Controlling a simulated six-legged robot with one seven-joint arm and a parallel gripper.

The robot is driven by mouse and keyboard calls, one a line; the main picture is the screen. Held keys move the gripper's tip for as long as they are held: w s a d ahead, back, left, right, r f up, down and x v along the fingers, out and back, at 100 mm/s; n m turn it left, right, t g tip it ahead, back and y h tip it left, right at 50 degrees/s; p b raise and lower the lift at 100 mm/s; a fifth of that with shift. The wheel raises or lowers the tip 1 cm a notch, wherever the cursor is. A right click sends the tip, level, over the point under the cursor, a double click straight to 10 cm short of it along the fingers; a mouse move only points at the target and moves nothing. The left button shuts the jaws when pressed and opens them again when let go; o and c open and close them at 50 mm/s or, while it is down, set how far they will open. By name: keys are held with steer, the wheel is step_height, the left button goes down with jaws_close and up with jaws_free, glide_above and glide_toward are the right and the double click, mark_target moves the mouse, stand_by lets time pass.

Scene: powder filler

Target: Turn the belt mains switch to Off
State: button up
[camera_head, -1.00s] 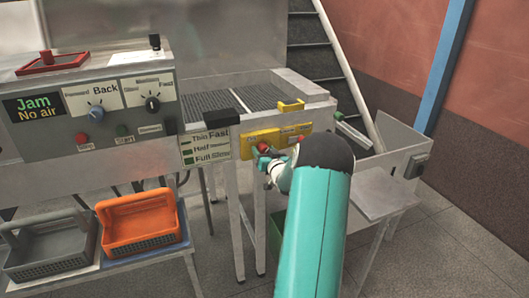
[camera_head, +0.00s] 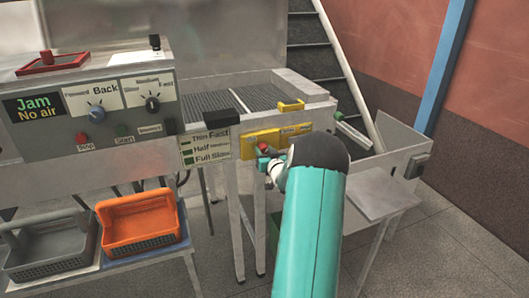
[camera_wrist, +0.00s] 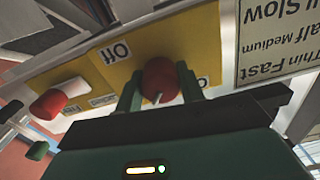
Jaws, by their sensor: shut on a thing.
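The belt mains switch is a red knob (camera_wrist: 160,78) on a yellow plate (camera_wrist: 125,65), which also shows on the side of the belt machine in the head view (camera_head: 262,137). An "Off" label (camera_wrist: 115,52) is printed on the plate, upside down in the wrist view. My gripper (camera_wrist: 160,88) is shut on the red knob, with one green finger on each side. A pale pointer mark shows on the knob's lower part in the wrist view, angled away from the "Off" label. In the head view my gripper (camera_head: 268,155) is at the knob and partly hides it.
A second red knob (camera_wrist: 48,103) sits beside it on another yellow plate (camera_head: 293,132). A "Thin Fast" sign (camera_head: 205,147) is on the other side. The control panel (camera_head: 95,100) reads "Jam, No air". Orange (camera_head: 140,222) and grey (camera_head: 50,245) baskets stand lower left.

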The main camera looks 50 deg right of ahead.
steer(key=n, duration=0.8)
steer(key=shift+n, duration=0.3)
steer(key=n, duration=0.4)
steer(key=shift+n, duration=0.3)
steer(key=shift+s+d+n, duration=0.1)
steer(key=shift+d+n, duration=0.05)
steer(key=shift+n, duration=1.65)
steer(key=o, duration=1)
steer(key=shift+r, duration=0.1)
